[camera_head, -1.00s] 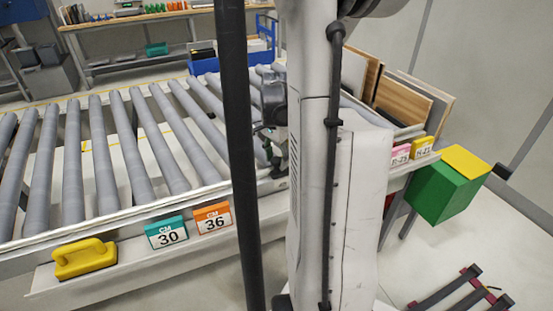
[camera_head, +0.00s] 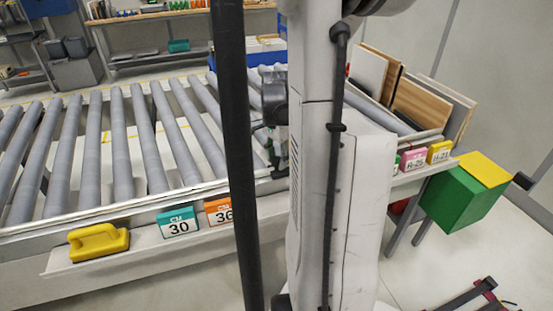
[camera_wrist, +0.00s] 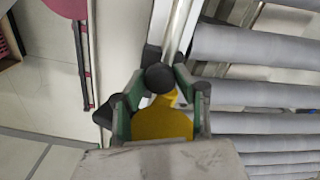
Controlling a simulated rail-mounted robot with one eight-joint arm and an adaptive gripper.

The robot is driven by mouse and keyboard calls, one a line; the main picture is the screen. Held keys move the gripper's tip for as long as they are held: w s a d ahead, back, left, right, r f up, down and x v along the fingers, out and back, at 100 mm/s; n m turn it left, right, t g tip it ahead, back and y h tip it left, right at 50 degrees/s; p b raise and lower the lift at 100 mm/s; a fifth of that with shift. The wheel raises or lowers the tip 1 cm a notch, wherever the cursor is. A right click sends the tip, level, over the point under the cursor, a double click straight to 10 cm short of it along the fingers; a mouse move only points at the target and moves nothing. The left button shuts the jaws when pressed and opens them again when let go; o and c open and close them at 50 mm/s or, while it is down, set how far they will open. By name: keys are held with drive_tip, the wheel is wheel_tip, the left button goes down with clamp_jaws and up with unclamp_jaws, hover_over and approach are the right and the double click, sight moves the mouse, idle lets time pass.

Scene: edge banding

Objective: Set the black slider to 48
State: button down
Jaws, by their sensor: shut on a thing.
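In the wrist view, a round black knob, seemingly the black slider (camera_wrist: 159,77), sits at the end of a pale metal rail (camera_wrist: 178,28). My gripper (camera_wrist: 160,80) has green-lined fingers closed around the knob, one on each side. A yellow part (camera_wrist: 162,120) shows between the fingers, below the knob; what it belongs to is unclear. In the head view my arm covers the gripper and slider. A teal "CM 30" card (camera_head: 178,223) and an orange "36" card (camera_head: 218,211), partly covered, stand on the front ledge. No 48 mark is visible.
A roller conveyor (camera_head: 120,150) runs behind the ledge. A yellow handle (camera_head: 98,241) lies on the ledge's left. Pink (camera_head: 413,162) and yellow (camera_head: 440,152) cards, upright boards (camera_head: 425,105) and a green-yellow box (camera_head: 462,200) are at right.

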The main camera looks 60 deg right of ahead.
sight(277, 159)
drive_tip(key=c, duration=1.3)
unclamp_jaws()
wheel_tip(277, 159, up, 12)
